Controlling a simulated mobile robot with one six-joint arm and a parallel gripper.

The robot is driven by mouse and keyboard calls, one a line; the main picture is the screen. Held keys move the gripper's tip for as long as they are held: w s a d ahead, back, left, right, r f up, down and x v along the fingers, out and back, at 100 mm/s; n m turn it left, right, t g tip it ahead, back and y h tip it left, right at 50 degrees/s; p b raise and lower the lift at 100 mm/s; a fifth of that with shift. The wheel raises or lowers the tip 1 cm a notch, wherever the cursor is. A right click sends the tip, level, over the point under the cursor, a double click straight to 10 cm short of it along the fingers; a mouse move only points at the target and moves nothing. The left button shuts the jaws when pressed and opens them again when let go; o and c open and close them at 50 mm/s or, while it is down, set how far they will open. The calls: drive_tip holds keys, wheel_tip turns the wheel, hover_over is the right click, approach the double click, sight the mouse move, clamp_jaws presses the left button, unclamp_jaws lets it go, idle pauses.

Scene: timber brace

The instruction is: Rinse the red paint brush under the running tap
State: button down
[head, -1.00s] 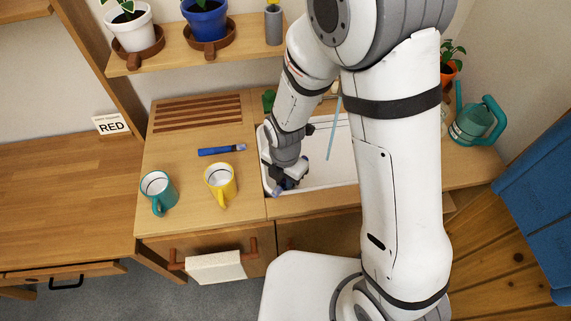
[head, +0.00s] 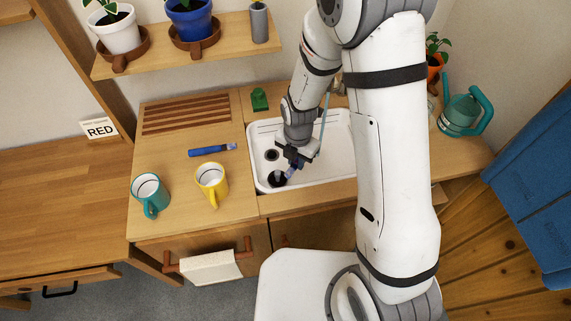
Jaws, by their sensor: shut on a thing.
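My gripper (head: 294,156) is over the left part of the white sink (head: 338,165), shut on a small blue-violet thing (head: 292,172), perhaps a brush; no red shows on it. Its pale lower end is at a dark round opening (head: 277,181) near the sink's front left; I cannot tell whether this is a cup or a hole. A thin light-blue stream (head: 325,112), apparently water, falls to the right of my gripper, apart from the held thing. The tap is mostly hidden by my arm. A blue brush (head: 211,150) lies on the counter left of the sink.
A teal mug (head: 149,193) and a yellow mug (head: 211,184) stand on the counter near its front edge. A green thing (head: 259,99) is behind the sink. A teal watering can (head: 465,112) stands right.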

drive_tip(key=shift+w+d+f+b, duration=0.2)
drive_tip(key=shift+w+d, duration=0.4)
drive_tip(key=shift+w, duration=0.15)
drive_tip(key=shift+w+d+f+b, duration=0.15)
drive_tip(key=shift+w+d+f, duration=0.05)
drive_tip(key=shift+w+d, duration=0.45)
drive_tip(key=shift+w+d+f+b, duration=0.2)
drive_tip(key=shift+w+d, duration=0.3)
drive_tip(key=shift+w, duration=0.3)
drive_tip(key=shift+d, duration=0.1)
drive_tip(key=shift+s+d, duration=0.35)
drive_tip(key=shift+d, duration=0.05)
drive_tip(key=shift+w+a, duration=0.15)
drive_tip(key=shift+a, duration=0.05)
drive_tip(key=shift+w+a, duration=0.2)
drive_tip(key=shift+a, duration=0.1)
drive_tip(key=shift+d+b, duration=0.1)
drive_tip(key=shift+b, duration=0.2)
drive_tip(key=shift+s+d, duration=0.35)
